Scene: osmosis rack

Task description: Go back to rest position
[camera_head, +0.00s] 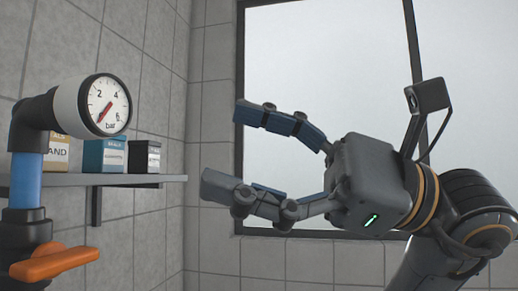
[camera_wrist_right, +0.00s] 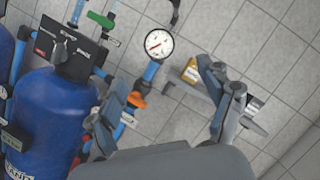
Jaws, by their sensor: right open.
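My right gripper (camera_head: 222,146) is open and empty, raised in front of the window at the right of the head view, with its fingers pointing left. In the right wrist view its two fingers (camera_wrist_right: 170,95) are spread wide with nothing between them. A pressure gauge (camera_head: 104,104) with a red needle stands left of the gripper, apart from it. The gauge (camera_wrist_right: 159,44) also shows ahead of the fingers in the wrist view. An orange valve handle (camera_head: 55,262) is on the blue pipe below the gauge. My left gripper is not in view.
A wall shelf (camera_head: 172,179) with several small boxes (camera_head: 104,155) is behind the gauge. A large blue tank (camera_wrist_right: 50,120) and a black control head (camera_wrist_right: 68,45) stand at the left of the wrist view. The window (camera_head: 310,70) and tiled wall lie behind my arm.

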